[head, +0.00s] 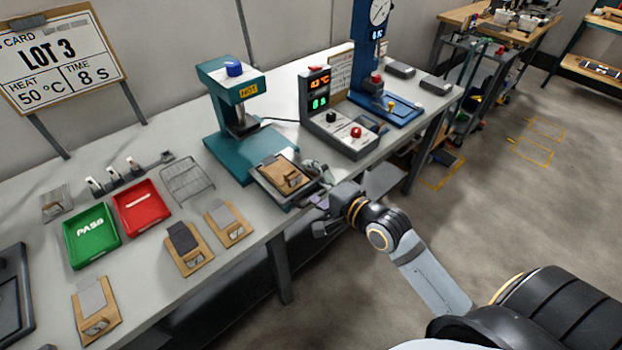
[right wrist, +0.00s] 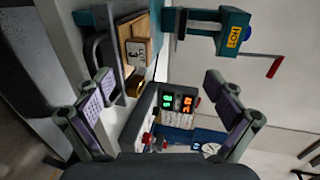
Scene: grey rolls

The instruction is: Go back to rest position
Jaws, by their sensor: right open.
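My right gripper (head: 318,187) is open and empty at the front edge of the workbench, just right of the press's front plate. In the right wrist view its two padded fingers (right wrist: 160,104) stand wide apart with nothing held between them. My right arm reaches in from the lower right of the head view. My left gripper is not in view.
A teal press (head: 232,140) stands behind a dark plate (head: 262,187) bearing a wooden board (head: 290,177). A control box (head: 340,135) stands right of it. Green (head: 92,237) and red (head: 141,208) trays lie left. Floor space right of the bench is open.

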